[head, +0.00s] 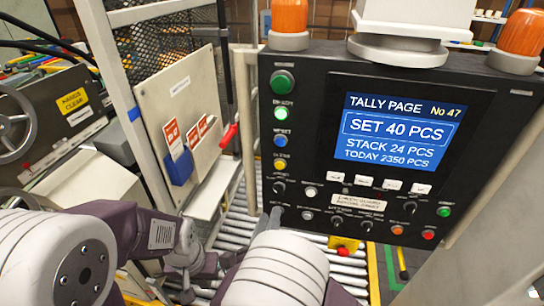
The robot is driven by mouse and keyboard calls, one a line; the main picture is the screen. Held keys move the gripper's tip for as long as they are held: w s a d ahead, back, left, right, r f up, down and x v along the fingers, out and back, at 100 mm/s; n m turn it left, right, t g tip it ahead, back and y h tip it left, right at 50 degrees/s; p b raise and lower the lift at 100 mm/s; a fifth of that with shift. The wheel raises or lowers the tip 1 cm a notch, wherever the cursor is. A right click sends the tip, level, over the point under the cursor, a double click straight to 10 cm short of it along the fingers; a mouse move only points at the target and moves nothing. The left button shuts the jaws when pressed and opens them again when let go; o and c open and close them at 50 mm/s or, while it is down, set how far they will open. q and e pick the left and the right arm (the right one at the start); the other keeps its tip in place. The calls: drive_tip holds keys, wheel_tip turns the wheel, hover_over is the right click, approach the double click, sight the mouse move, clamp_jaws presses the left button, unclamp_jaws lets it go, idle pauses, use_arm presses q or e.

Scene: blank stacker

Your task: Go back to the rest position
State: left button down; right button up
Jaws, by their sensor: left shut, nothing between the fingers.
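The rest position is not marked by any object in view. My right gripper is not in view.
The panel's screen (400,132) reads SET 40 PCS, STACK 24 PCS. Orange beacons (289,17) (522,32) flank its top. A roller conveyor (235,232) runs below. A tagged board (180,120) and mesh guard (165,45) stand left, near a handwheel (15,125).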

drive_tip(key=s+d+f+m+g+h+b, duration=0.1)
drive_tip(key=s+d+f+m+g+h, duration=0.2)
drive_tip(key=d+m, duration=0.35)
drive_tip(key=s+d+f+m+g+h+b, duration=0.1)
drive_tip(key=d+f+m+g+h, duration=0.15)
drive_tip(key=d+m+g, duration=0.45)
drive_tip(key=s+d+f+m+g+h, duration=0.2)
drive_tip(key=d+f+m+g, duration=0.15)
drive_tip(key=d, duration=0.55)
drive_tip(key=s+f+m+g+y+b, duration=0.2)
drive_tip(key=s+f+m+g+y, duration=0.55)
drive_tip(key=m, duration=0.75)
drive_tip(key=w+a+m+t+y, duration=0.1)
drive_tip(key=m, duration=0.2)
drive_tip(key=w+a+m+t+y, duration=0.1)
drive_tip(key=m+t, duration=0.1)
drive_tip(key=m, duration=0.2)
drive_tip(key=w+a+m+t+y+b, duration=0.1)
drive_tip(key=m, duration=0.3)
drive_tip(key=shift+f+t+y, duration=0.15)
drive_tip(key=shift+t+y, duration=0.15)
drive_tip(key=shift+d, duration=0.15)
